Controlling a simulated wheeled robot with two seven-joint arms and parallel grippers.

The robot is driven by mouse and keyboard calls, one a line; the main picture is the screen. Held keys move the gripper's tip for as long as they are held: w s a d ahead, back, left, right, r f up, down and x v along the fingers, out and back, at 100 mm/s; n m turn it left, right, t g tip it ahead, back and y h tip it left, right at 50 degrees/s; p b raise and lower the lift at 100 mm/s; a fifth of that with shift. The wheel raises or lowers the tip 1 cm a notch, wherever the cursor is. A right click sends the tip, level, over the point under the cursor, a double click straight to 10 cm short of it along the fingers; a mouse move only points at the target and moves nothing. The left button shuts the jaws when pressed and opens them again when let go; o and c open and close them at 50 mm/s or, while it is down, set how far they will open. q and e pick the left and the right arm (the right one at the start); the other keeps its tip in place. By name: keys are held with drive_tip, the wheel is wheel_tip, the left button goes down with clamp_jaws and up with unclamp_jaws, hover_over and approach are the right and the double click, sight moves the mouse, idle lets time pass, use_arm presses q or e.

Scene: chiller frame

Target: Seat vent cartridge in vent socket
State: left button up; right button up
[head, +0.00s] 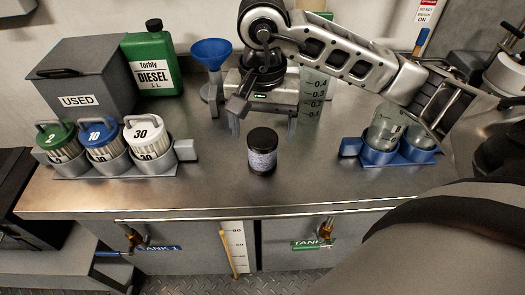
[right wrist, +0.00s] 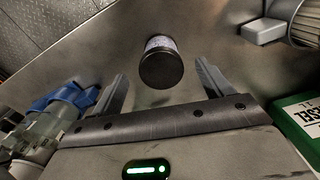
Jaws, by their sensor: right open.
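A short cylinder with a black lid and a pale speckled body (head: 262,152), likely the vent cartridge, stands upright on the steel bench. It also shows in the right wrist view (right wrist: 161,64), lid toward the camera. My right gripper (head: 263,125) is open and empty. Its fingers point toward the cylinder from the far side, one to each side in the picture, and I see no contact. I cannot make out a vent socket in either view. My left gripper is not in view.
A grey holder (head: 160,167) with numbered canisters stands left, before a USED box (head: 80,100). A green diesel can (head: 150,68) and blue funnel (head: 211,53) stand behind. A blue holder (head: 382,153) with clear cups is right. Bench around the cylinder is clear.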

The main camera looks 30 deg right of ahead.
sight(262, 137)
drive_tip(key=shift+w+d+f, duration=0.1)
drive_tip(key=shift+f, duration=1.25)
drive_tip(key=shift+w+f, duration=0.1)
drive_tip(key=shift+f, duration=1.25)
drive_tip(key=c, duration=1.1)
drive_tip(key=shift+c, duration=0.7)
drive_tip(key=shift+r, duration=0.1)
